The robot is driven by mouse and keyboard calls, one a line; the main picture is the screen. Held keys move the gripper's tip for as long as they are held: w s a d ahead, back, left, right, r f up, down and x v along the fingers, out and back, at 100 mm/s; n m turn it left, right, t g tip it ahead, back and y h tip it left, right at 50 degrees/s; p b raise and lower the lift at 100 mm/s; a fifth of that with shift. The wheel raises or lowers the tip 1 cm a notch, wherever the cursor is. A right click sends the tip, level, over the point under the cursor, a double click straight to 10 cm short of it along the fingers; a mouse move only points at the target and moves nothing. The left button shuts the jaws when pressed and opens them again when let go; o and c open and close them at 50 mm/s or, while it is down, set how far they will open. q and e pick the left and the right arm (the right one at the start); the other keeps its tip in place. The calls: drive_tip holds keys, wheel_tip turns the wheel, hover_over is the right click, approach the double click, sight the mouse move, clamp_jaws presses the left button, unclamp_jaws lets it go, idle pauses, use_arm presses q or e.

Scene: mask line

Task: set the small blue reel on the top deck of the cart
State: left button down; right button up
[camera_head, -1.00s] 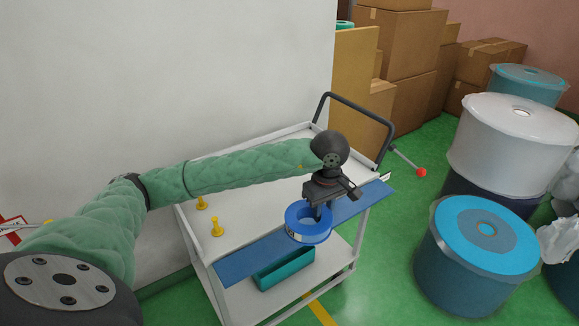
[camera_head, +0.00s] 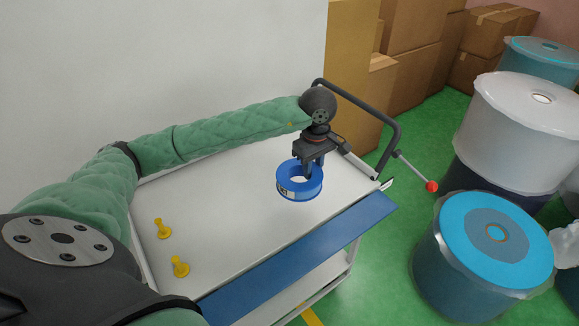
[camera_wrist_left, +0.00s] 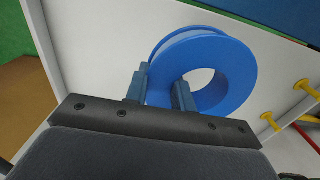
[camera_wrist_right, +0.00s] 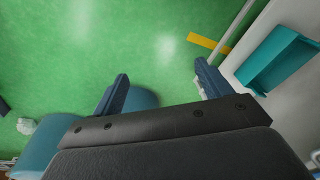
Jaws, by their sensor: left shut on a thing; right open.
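The small blue reel (camera_head: 299,190) has a white label on its side and an open centre. My left gripper (camera_head: 314,170) is shut on its ring wall, one finger inside the hole and one outside. The left wrist view also shows the reel (camera_wrist_left: 228,75) between the fingers (camera_wrist_left: 160,92). The reel is over the white top deck of the cart (camera_head: 225,200), inside its edges; I cannot tell whether it touches the deck. My right gripper (camera_wrist_right: 160,90) is open and empty over the green floor, and is outside the head view.
Two yellow pegs (camera_head: 180,267) stand on the deck's left part. A blue strip (camera_head: 310,255) runs along the deck's near edge. The cart's dark handle (camera_head: 390,130) and a red-knobbed lever (camera_head: 431,187) are at right. Large wrapped rolls (camera_head: 490,240) stand on the floor. A teal bin (camera_wrist_right: 280,60) shows low on the cart.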

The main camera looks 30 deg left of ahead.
use_arm(q)
drive_tip(key=p, duration=0.3)
hover_over(300, 179)
wheel_tip(300, 179, down, 6)
drive_tip(key=shift+w+a+f, duration=0.1)
wheel_tip(300, 179, down, 4)
drive_tip(key=shift+r+p, duration=0.15)
drive_tip(key=shift+p, duration=0.8)
use_arm(e)
wheel_tip(300, 179, down, 22)
drive_tip(key=shift+w+d, duration=0.3)
drive_tip(key=shift+w+r, duration=0.1)
drive_tip(key=shift+r, duration=0.25)
use_arm(q)
drive_tip(key=c, duration=1.2)
unclamp_jaws()
use_arm(e)
drive_tip(key=shift+a+r, duration=0.15)
drive_tip(key=shift+r, duration=0.2)
drive_tip(key=shift+s, duration=0.2)
